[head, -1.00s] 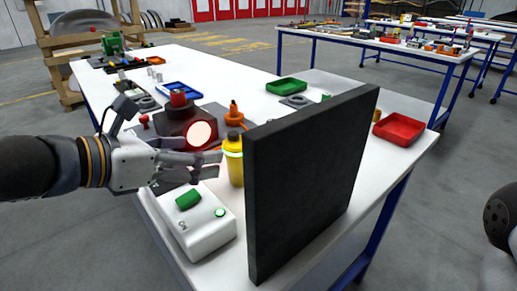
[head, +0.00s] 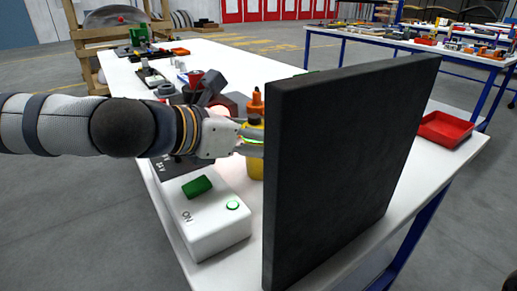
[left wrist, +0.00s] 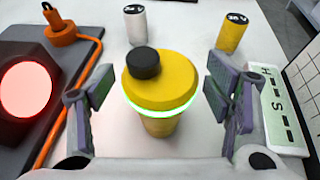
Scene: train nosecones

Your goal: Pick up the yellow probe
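The yellow probe (left wrist: 165,75), with a black knob on top and a glowing green ring, stands upright on the white table in the left wrist view. My left gripper (left wrist: 158,100) is open, one finger on each side of it, with visible gaps between both fingers and the probe. In the head view the left gripper (head: 250,138) reaches across the probe and hides its middle. The probe's lower yellow body (head: 255,169) shows below the fingers. My right gripper is not in view.
A tall black panel (head: 340,165) stands close right of the probe. A white box (head: 205,217) with a green switch is in front. A dark housing with a lit lamp (left wrist: 27,88) and an orange cabled tool (left wrist: 62,32) are left. White (left wrist: 135,25) and yellow (left wrist: 233,32) cylinders stand behind.

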